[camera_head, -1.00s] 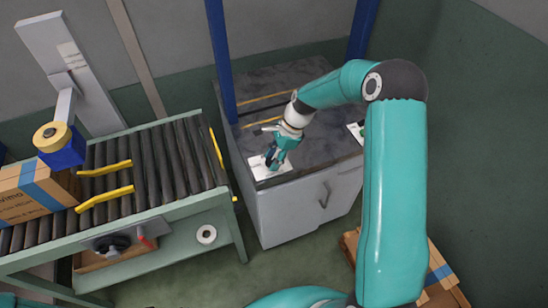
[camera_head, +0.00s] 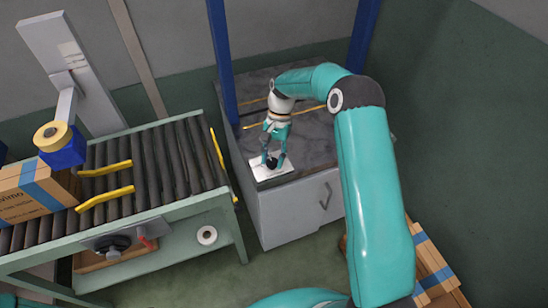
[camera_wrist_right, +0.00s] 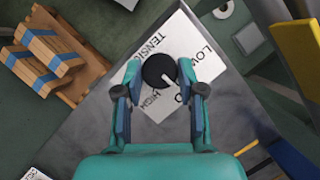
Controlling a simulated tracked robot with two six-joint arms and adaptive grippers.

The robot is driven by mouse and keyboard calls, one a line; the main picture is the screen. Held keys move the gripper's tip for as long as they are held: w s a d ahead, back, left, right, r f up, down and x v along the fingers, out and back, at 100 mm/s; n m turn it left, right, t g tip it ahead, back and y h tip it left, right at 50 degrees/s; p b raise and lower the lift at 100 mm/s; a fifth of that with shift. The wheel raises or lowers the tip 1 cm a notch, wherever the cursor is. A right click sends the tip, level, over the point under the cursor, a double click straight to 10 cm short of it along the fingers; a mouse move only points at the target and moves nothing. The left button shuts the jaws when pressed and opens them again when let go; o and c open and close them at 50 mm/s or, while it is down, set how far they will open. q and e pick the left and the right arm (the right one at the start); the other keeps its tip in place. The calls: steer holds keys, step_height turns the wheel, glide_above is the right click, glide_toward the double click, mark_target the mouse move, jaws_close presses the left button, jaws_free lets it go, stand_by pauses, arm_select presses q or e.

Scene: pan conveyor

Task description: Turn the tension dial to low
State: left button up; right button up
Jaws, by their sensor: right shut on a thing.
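The tension dial (camera_wrist_right: 159,71) is a round black knob with a white pointer line. It sits on a white plate (camera_wrist_right: 185,30) marked TENSION, LOW and HIGH. The plate (camera_head: 262,175) lies on the front left corner of the grey cabinet top. In the wrist view the pointer points to the lower right, between LOW and HIGH, at a mark partly hidden by a finger. My right gripper (camera_head: 272,163) points down over the plate. In the wrist view the right gripper (camera_wrist_right: 159,74) has its fingers on either side of the dial, shut on it. My left gripper is out of view.
A blue post (camera_head: 221,60) rises beside the cabinet (camera_head: 290,212). A roller conveyor (camera_head: 160,160) with a cardboard box (camera_head: 25,195), yellow guides and a tape roll stands to the left.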

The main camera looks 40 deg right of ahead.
steer(key=n+h, duration=0.1)
steer(key=n, duration=0.1)
steer(key=n+g, duration=0.1)
steer(key=n, duration=0.2)
steer(key=shift+w+a+f+n+g+h+b, duration=0.1)
steer(key=shift+w+a+n+g+h+b, duration=0.1)
steer(key=shift+n+g+h+b, duration=0.15)
steer(key=n+h, duration=0.1)
steer(key=n, duration=0.1)
steer(key=n+h, duration=0.1)
steer(key=n, duration=0.2)
steer(key=shift+a+n, duration=0.15)
steer(key=shift+n, duration=0.1)
steer(key=o, duration=1.1)
steer(key=shift+v, duration=5.95)
